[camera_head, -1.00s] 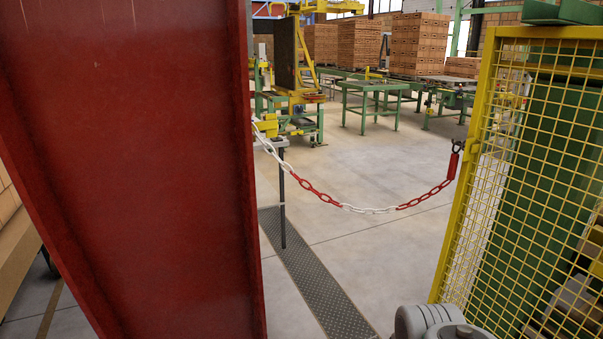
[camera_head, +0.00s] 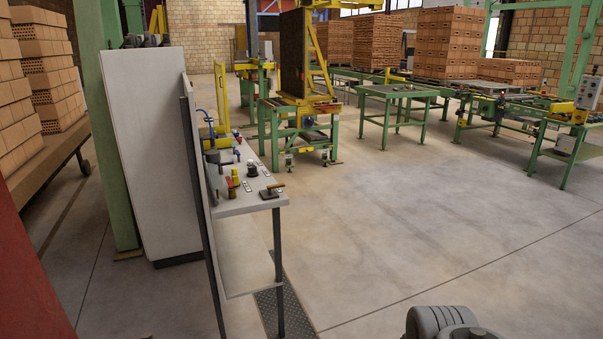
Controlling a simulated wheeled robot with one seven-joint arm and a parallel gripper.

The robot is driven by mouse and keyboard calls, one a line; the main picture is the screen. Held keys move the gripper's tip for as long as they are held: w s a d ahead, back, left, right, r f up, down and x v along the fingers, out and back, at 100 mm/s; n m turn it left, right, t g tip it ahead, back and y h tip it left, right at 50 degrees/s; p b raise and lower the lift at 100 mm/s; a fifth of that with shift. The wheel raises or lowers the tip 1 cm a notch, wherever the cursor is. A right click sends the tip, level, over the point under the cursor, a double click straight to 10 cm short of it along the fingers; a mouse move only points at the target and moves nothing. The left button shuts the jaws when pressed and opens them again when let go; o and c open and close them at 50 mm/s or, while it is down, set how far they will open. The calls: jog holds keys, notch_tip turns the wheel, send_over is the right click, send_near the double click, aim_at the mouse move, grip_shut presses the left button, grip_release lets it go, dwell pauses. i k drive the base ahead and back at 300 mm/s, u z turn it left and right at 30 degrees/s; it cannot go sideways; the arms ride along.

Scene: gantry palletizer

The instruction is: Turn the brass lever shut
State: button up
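A narrow grey bench (camera_head: 238,207) on dark legs stands left of centre, with several small fittings on its top. Near its front right corner is a small lever (camera_head: 272,189) with a brownish, brass-like handle on a dark base. The handle points to the right. It is too small to tell whether this valve is open or shut. A red-handled fitting (camera_head: 230,187) and a yellow one (camera_head: 236,176) stand to its left. A rounded grey part of my arm shows at the bottom edge, right of the bench. My gripper is not in view.
A tall light grey cabinet (camera_head: 150,150) and a green post (camera_head: 113,150) stand left of the bench. A red surface (camera_head: 25,285) fills the lower left edge. Green conveyors and brick stacks (camera_head: 447,45) are behind. The floor (camera_head: 400,230) right of the bench is clear.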

aim_at(269, 187)
jog(key=i, duration=1.55)
jog(key=u, duration=0.85)
jog(key=k, duration=0.3)
jog(key=u, duration=1.1)
jog(key=i, duration=1.15)
jog(key=z, duration=0.05)
